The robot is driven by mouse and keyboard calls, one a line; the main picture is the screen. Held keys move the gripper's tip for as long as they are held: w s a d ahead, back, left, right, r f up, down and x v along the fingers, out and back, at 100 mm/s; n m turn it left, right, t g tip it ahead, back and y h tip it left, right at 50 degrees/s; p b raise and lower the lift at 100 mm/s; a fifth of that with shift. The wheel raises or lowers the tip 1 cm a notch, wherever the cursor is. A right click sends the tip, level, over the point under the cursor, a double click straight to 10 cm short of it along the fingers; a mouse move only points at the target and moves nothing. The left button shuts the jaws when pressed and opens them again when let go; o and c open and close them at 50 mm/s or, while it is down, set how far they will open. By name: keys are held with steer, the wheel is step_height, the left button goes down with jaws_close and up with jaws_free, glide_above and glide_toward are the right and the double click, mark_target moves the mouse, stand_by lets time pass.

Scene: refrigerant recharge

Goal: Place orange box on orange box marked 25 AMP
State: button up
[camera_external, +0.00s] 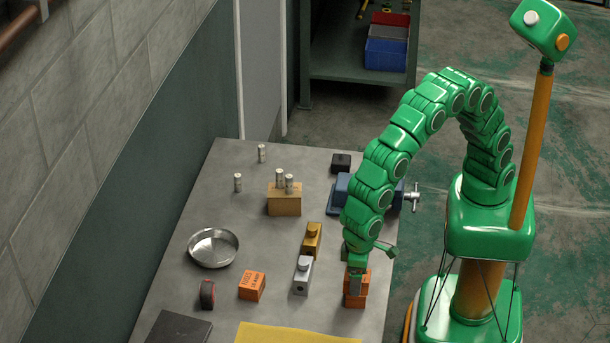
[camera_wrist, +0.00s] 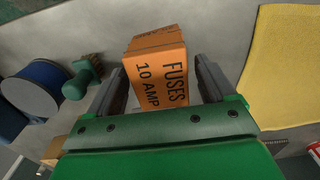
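Two orange boxes are stacked at the table's right front; the lower box (camera_external: 354,299) rests on the table, and the upper box (camera_external: 362,279) sits on it. In the wrist view the upper box (camera_wrist: 155,75) reads "FUSES 10 AMP". My gripper (camera_external: 357,282) points down over the stack, a finger on either side of the upper box. In the wrist view a narrow gap shows by the right finger, so the gripper looks slightly open. Another orange box (camera_external: 252,286) with dark print lies to the left; its print is too small to read.
A silver block (camera_external: 302,277) and a brass block (camera_external: 311,240) stand close left of the stack. A yellow sheet (camera_external: 290,334) lies in front. A blue vise (camera_external: 345,195) is behind.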

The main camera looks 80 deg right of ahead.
steer(key=shift+r, duration=0.1)
step_height(320, 180, up, 12)
steer(key=shift+r, duration=0.1)
stand_by(0.7)
steer(key=w+d+r, duration=0.1)
steer(key=d+r, duration=0.2)
steer(key=d, duration=1.2)
steer(key=w+d+r, duration=0.1)
steer(key=d+r, duration=0.1)
steer(key=d, duration=1.3)
steer(key=shift+g, duration=0.9)
steer(key=s+d, duration=0.7)
steer(key=s+d+f, duration=0.1)
steer(key=s+d, duration=0.6)
steer(key=s+d+f, duration=0.1)
steer(key=s+d, duration=0.6)
steer(key=shift+f, duration=0.2)
